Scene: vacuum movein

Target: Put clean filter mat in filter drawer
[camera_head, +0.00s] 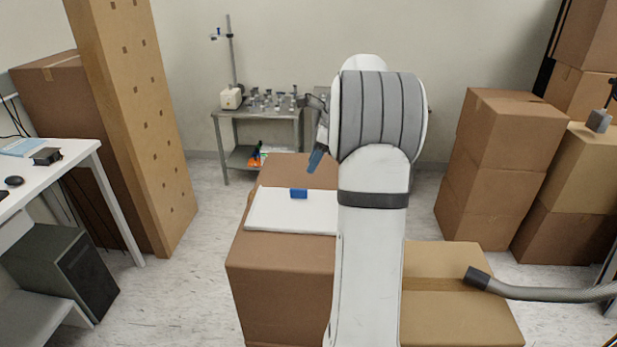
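A flat white mat (285,218) lies on top of a brown cardboard box (275,268). A small blue block or tab (299,193) sits at its far edge. The mat's right end is hidden behind my arm. I cannot tell whether this is the clean filter mat. My gripper (316,160) points down, above and beyond the mat, apart from the blue tab. Only one blue fingertip shows clearly, so its opening cannot be told. No filter drawer can be made out in this view.
A grey hose with a dark nozzle (478,277) reaches over a low box (450,310) at right. Stacked boxes (505,150) stand at right. A metal table (258,113) with small items is at the back. A white desk (45,175) and tall cardboard (130,120) stand left.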

